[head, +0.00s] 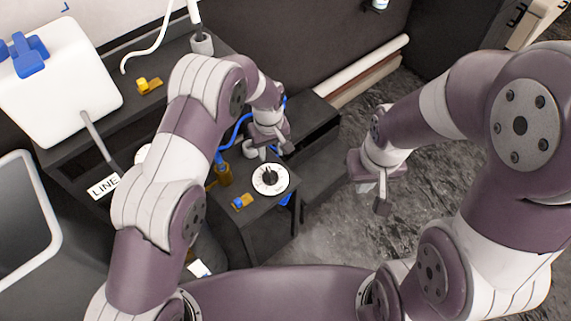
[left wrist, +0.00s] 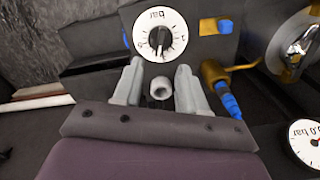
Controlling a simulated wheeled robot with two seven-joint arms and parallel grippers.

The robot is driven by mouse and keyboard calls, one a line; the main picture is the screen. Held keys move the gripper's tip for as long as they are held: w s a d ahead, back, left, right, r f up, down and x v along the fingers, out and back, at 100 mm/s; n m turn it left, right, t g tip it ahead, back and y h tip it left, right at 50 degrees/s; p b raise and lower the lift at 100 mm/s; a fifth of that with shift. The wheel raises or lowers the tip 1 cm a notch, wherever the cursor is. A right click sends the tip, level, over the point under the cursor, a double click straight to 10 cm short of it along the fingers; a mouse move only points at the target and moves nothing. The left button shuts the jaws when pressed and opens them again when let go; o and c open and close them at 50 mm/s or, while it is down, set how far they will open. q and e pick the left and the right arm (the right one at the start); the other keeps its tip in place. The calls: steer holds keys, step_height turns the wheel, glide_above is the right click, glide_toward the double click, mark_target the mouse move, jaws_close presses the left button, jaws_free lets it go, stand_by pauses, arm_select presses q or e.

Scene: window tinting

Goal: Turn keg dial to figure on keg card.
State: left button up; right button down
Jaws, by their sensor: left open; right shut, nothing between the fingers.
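The dial (head: 270,179) is a round white disc with a black knob and tick marks, on a dark cabinet top. In the left wrist view the dial (left wrist: 161,35) lies just beyond my fingertips, with "bar" upside down on it. My left gripper (head: 268,153) is open beside the dial, apart from the knob; its fingers (left wrist: 160,66) show either side of a grey cylindrical piece (left wrist: 160,88), and I cannot tell whether they touch it. My right gripper (head: 375,194) is shut and empty over the floor at right. I cannot make out a keg card's figure.
A brass fitting (left wrist: 214,74) with blue parts stands beside the dial. A second gauge (left wrist: 307,143) shows at lower right of the wrist view. A "LINE" label (head: 104,186) is on the left bench. The floor at right is clear.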

mark_target(271, 175)
arm_select(q)
steer(key=f, duration=1.1)
steer(key=shift+a+f+p, duration=0.25)
steer(key=shift+f+p, duration=0.05)
steer(key=shift+d+f, duration=0.1)
steer(key=shift+f, duration=0.3)
jaws_close()
